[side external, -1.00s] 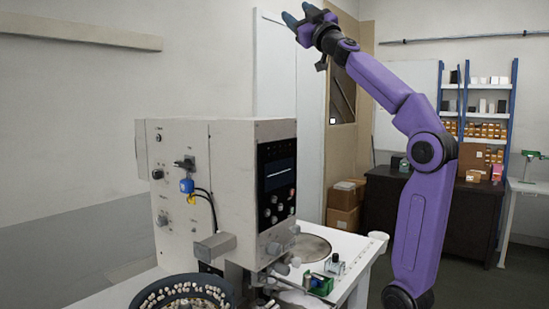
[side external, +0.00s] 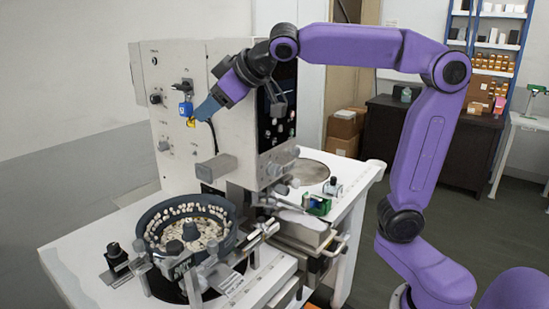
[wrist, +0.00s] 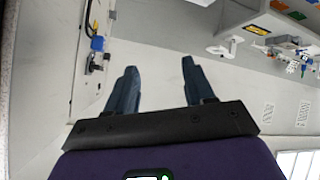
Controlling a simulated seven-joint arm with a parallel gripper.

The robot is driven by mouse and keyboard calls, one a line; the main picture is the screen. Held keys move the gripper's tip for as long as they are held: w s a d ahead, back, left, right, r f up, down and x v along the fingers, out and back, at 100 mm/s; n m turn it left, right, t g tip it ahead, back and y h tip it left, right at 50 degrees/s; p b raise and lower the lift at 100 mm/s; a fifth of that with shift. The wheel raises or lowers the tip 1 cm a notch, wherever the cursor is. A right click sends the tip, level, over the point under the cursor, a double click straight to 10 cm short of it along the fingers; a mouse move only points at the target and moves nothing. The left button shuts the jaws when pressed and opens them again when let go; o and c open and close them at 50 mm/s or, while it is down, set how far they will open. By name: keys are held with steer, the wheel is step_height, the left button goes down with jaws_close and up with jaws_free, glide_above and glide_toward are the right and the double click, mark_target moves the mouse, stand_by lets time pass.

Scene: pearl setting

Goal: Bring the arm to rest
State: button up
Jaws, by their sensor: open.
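My gripper (side external: 207,108) is at the front face of the grey machine in the side external view, beside a blue plug, with its fingers pointing down and to the left. In the wrist view my gripper (wrist: 160,80) shows two dark blue fingers spread apart with nothing between them. My purple arm reaches over from the right, its upper part nearly level and bent at the elbow. Whether the fingers touch the machine cannot be told from the side, but the wrist view shows clear space between them.
The grey machine (side external: 235,150) stands on a white table (side external: 75,248). A round bowl feeder (side external: 150,222) with pale pieces is below my gripper. A blue plug (side external: 185,109) with cables is close to the fingers. Boxes (side external: 345,124) and a dark cabinet (side external: 420,140) stand behind.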

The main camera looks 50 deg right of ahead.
steer(key=s+a+f+n+g, duration=0.35)
steer(key=s+f+g, duration=0.25)
steer(key=s+f, duration=0.95)
steer(key=s+d+f+n+g, duration=0.1)
steer(key=s+d+f+g, duration=0.1)
steer(key=s+f, duration=0.3)
steer(key=s+d+f+n+g+h, duration=0.1)
steer(key=s+d+f, duration=0.3)
steer(key=s, duration=0.6)
steer(key=shift+s+d+f+n+g, duration=0.2)
steer(key=shift+s+f+n+g, duration=0.1)
steer(key=shift+f+n+g, duration=0.45)
steer(key=shift+o, duration=0.5)
steer(key=shift+r, duration=0.1)
